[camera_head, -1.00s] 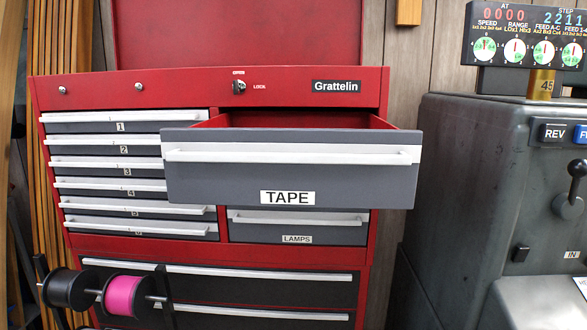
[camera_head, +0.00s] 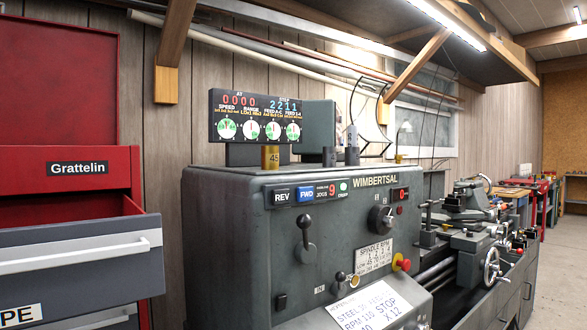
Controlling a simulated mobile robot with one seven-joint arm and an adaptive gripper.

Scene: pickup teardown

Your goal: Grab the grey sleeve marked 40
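A brass-coloured sleeve (camera_head: 270,157) marked 45 stands upright on top of the grey lathe (camera_head: 225,215), in front of the digital readout. My gripper is not in view.
The red tool cabinet (camera_head: 70,168) stands at the left with its grey drawer (camera_head: 85,270) pulled out. The readout box (camera_head: 253,116) sits behind the 45 sleeve. Levers and knobs project from the lathe front. A wooden beam (camera_head: 172,50) hangs above.

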